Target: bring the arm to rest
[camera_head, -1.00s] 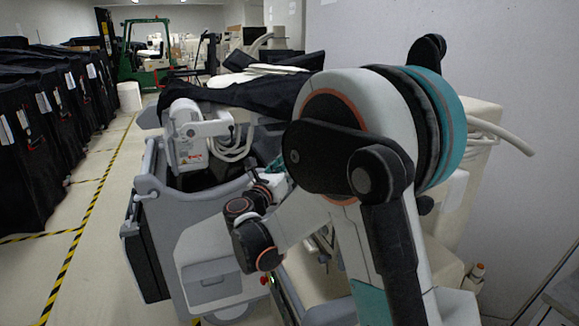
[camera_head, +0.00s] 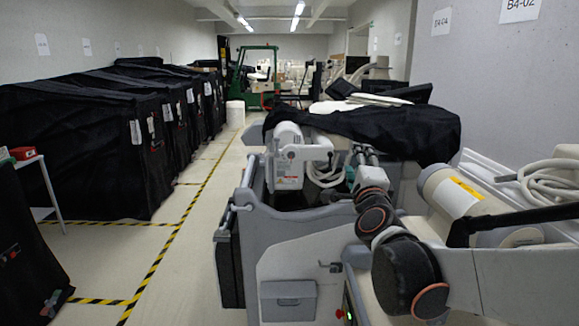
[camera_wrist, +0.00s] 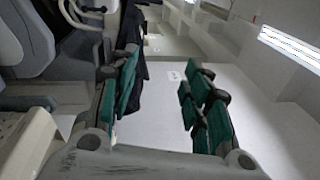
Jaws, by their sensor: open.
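My gripper (camera_wrist: 163,98) is open and empty in the wrist view, with teal pads on both fingers and a gap between them. In the head view my arm reaches in from the right, its black joints with orange rings low in front of the grey cart (camera_head: 300,240). A teal part of the gripper shows small by the cart's far side, partly hidden behind the wrist joints. I cannot tell whether it touches anything there.
A black cover (camera_head: 400,130) drapes equipment behind the cart. A white machine (camera_head: 288,160) with pale hoses stands at the cart. Black-covered carts (camera_head: 90,150) line the left. The aisle (camera_head: 190,240) with yellow-black tape is clear. A green forklift (camera_head: 240,75) stands far back; a wall closes the right.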

